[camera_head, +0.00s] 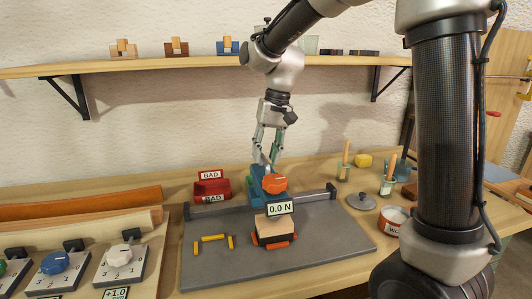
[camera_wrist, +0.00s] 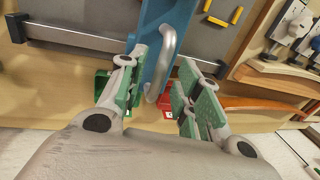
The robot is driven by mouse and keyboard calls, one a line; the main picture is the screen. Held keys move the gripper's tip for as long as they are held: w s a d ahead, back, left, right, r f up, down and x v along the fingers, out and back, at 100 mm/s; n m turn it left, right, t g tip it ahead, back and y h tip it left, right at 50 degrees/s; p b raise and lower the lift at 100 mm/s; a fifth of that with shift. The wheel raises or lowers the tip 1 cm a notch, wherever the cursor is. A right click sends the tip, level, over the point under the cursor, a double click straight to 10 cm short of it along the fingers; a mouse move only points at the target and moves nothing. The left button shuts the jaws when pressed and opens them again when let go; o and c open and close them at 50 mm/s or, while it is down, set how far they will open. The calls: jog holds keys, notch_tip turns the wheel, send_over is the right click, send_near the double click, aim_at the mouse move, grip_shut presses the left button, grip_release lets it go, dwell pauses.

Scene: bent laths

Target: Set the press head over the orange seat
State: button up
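The blue press head (camera_head: 258,184) stands on the rail at the back of the grey plate. It carries an orange knob (camera_head: 273,184) and a display reading 0.0 N (camera_head: 280,208). A pale block with a dark base (camera_head: 274,230) sits below the display, among the orange bars of the orange seat (camera_head: 280,245). My gripper (camera_head: 266,163) is at the top rear of the press head. In the wrist view, its green-padded fingers (camera_wrist: 163,62) are apart on either side of the metal handle (camera_wrist: 168,55) of the press head. Whether the pads touch the handle is not clear; a gap shows.
The rail (camera_head: 313,194) ends in black stops. Yellow bars (camera_head: 213,238) mark another place left on the grey plate (camera_head: 335,245). A lidless tin (camera_head: 397,214) and glue-like pots are right; dial blocks (camera_head: 120,262) are left.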

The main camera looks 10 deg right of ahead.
notch_tip(320, 180, up, 12)
jog(key=d, duration=0.2)
jog(key=shift+d+f, duration=0.15)
jog(key=shift+f, duration=0.05)
jog(key=s+d+f+t+h, duration=0.1)
jog(key=s+d+f+t, duration=0.1)
jog(key=s+d, duration=0.6)
jog(key=s+d+f+t+h, duration=0.1)
jog(key=s+d+f+t, duration=0.1)
jog(key=s+d+f, duration=0.3)
jog(key=s+d, duration=0.4)
jog(key=s, duration=0.7)
jog(key=shift+f, duration=0.3)
dwell(0.6)
